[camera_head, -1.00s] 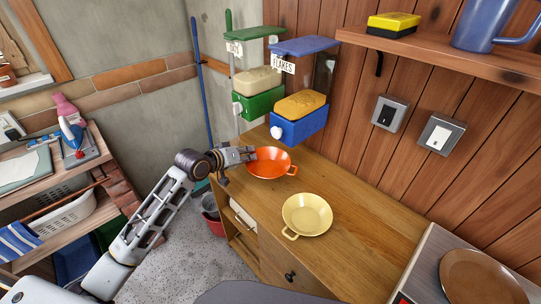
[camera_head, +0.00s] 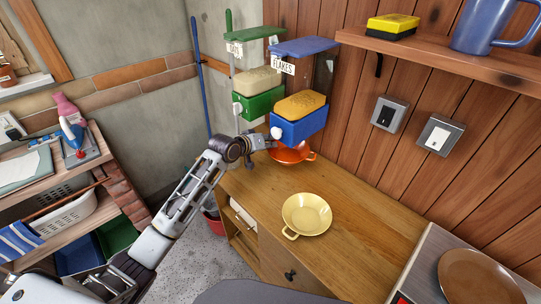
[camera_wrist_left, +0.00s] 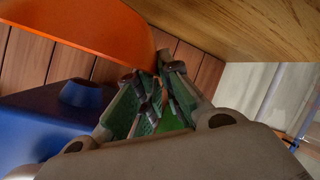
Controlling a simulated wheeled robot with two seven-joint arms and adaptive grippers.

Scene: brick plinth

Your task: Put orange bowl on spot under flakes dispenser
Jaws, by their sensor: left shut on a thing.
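The orange bowl (camera_head: 292,155) is at the back of the wooden counter, under the blue flakes dispenser (camera_head: 300,127), which partly hides it in the head view. My left gripper (camera_head: 268,143) is at the bowl's left side and shut on its rim. In the left wrist view the orange bowl (camera_wrist_left: 85,25) fills the upper left, by the tips of my left gripper (camera_wrist_left: 160,85). The blue dispenser (camera_wrist_left: 45,120) is close to the gripper there. I cannot tell whether the bowl rests on the counter. The spot itself is hidden. My right gripper is out of view.
A green dispenser (camera_head: 259,103) hangs left of the flakes dispenser, close to my left wrist. A yellow bowl (camera_head: 307,214) stands on the counter (camera_head: 355,235) nearer me. A brown plate (camera_head: 480,278) is at the lower right. The counter right of the yellow bowl is clear.

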